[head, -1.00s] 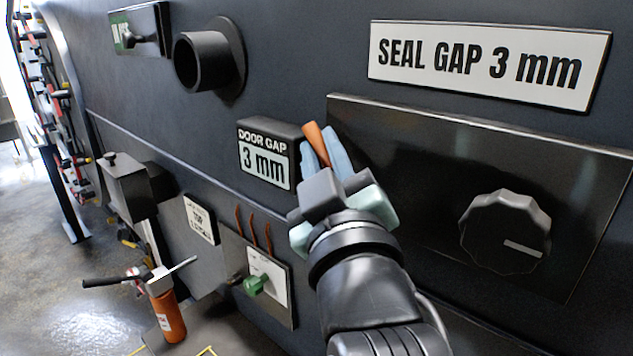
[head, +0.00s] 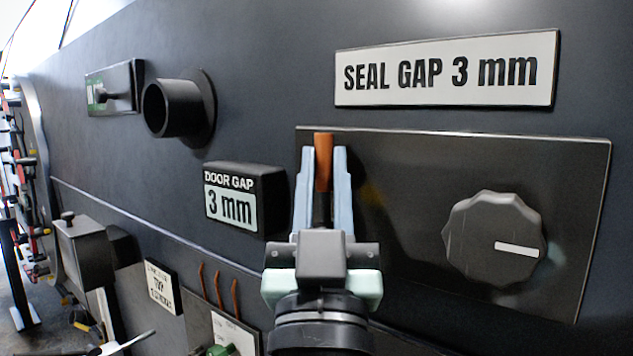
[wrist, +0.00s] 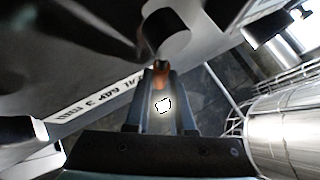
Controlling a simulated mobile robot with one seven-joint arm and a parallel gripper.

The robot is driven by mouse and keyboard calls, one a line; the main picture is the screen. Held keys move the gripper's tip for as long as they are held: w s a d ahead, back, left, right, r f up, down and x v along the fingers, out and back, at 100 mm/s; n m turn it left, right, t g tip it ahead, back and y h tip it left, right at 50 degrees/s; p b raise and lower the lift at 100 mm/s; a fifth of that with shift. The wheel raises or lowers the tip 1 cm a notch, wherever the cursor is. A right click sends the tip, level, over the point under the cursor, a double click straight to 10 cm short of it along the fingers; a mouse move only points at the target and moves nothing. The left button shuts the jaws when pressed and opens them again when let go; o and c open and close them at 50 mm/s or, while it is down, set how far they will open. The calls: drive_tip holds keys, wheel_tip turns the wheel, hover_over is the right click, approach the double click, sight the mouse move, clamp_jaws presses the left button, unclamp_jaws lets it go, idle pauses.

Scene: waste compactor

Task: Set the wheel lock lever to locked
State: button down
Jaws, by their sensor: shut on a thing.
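An orange-tipped lever (head: 322,146) with a dark shaft stands upright in the picture, in front of the left part of the dark panel (head: 420,142). My gripper (head: 323,172) has a pale blue finger on each side of the lever and is shut on it. In the wrist view the orange tip (wrist: 161,73) shows between the finger ends (wrist: 160,85). The lever's base is hidden behind my gripper, and no lock marking can be read near it.
A ridged grey knob (head: 495,240) with a white mark sits to the right on the panel. A "DOOR GAP 3 mm" box (head: 245,198) juts out to the left of my gripper. A black pipe stub (head: 175,108) sticks out farther left.

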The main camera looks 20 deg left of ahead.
drive_tip(key=shift+s+d+r+m+t, duration=0.1)
drive_tip(key=shift+d+r+m+t, duration=0.1)
drive_tip(key=shift+r+m+t, duration=0.1)
drive_tip(key=c, duration=1.2)
unclamp_jaws()
drive_tip(key=shift+o, duration=0.7)
drive_tip(key=shift+f, duration=0.2)
drive_tip(key=v, duration=1.2)
drive_tip(key=shift+s+f, duration=0.2)
drive_tip(key=shift+s, duration=0.1)
